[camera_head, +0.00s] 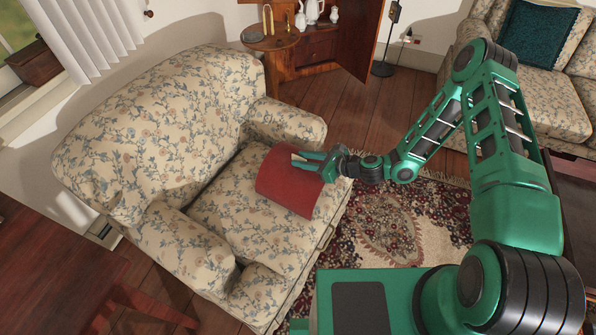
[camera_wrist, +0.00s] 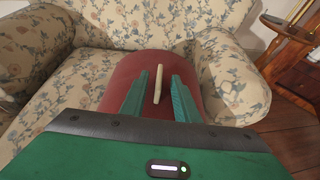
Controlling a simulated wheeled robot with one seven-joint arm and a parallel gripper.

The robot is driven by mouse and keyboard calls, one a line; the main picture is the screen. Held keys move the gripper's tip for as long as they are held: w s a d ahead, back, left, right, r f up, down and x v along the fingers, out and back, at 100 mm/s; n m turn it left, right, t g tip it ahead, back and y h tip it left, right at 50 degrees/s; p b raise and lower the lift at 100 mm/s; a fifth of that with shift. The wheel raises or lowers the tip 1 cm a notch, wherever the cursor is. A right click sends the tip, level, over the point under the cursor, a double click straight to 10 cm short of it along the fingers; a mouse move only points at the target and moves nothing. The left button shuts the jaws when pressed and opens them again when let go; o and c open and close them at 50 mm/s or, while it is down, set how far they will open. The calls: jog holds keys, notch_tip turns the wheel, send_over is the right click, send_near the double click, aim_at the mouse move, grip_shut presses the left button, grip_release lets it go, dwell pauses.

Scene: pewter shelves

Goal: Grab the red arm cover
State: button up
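The red arm cover (camera_head: 288,190) lies curved over the front of the floral armchair's seat (camera_head: 225,215). It also shows in the wrist view (camera_wrist: 126,72), arched beneath my fingers. A small cream strip (camera_wrist: 158,84) stands out against the red surface; I cannot tell whether it is attached. My gripper (camera_head: 296,159) reaches in from the right over the cover. In the wrist view, its two green fingers (camera_wrist: 160,92) are apart, one on each side of the cream strip. A gap shows between the strip and each finger. Whether the fingertips touch the cover is unclear.
The armchair's arms and backrest (camera_head: 150,130) surround the seat. A wooden cabinet (camera_head: 315,45) with an open door and a small round table (camera_head: 270,40) stand behind. A floral sofa (camera_head: 545,95) is at the upper right. A patterned rug (camera_head: 410,215) covers the floor on the right.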

jog(key=shift+c, duration=0.3)
grip_shut()
dwell(1.2)
